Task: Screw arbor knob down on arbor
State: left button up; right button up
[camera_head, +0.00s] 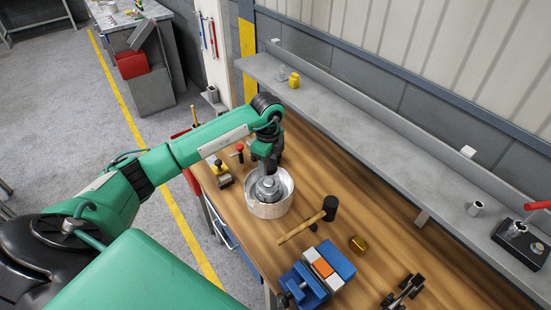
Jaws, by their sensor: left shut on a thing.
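My left gripper (267,178) reaches straight down over the middle of a round silver drum (274,210) on the wooden bench. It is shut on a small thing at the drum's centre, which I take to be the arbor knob. The fingers and wrist hide most of the knob and the arbor under it. Grey stepped round parts show inside the drum around the fingertips. I cannot tell how far down the knob sits. My right gripper is not in view.
A grey shelf (380,135) runs behind. Bench between mallet and shelf is clear.

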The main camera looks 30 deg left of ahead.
aim_at(269, 181)
pick_arm(q)
jog(key=shift+f+b, duration=1.25)
jog(key=shift+f, duration=0.85)
jog(key=shift+f+b, duration=0.6)
jog(key=shift+f, duration=0.25)
dwell(0.4)
